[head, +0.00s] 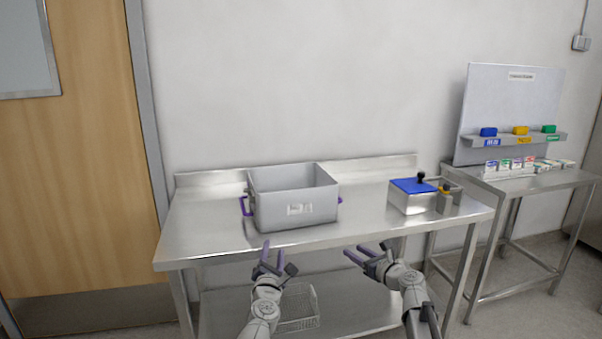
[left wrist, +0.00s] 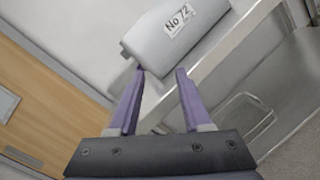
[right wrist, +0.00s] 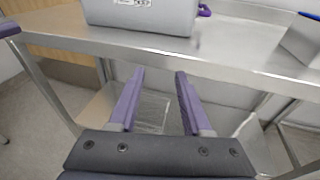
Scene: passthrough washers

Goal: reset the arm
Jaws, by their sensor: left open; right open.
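My left gripper (head: 273,254) is open and empty in front of the steel table's front edge, below the grey bin. In the left wrist view its purple fingers (left wrist: 158,85) are spread with nothing between them. My right gripper (head: 370,255) is open and empty, also in front of the table edge and to the right of the left one. In the right wrist view its fingers (right wrist: 160,88) are apart with only the lower shelf area behind them. Neither gripper touches anything that I can see.
A grey bin (head: 295,212) with purple handles stands on the steel table (head: 365,225). To its right is a metal box with a blue lid (head: 413,186). A wire basket (head: 298,308) sits on the lower shelf. A side table (head: 530,182) at right holds small boxes.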

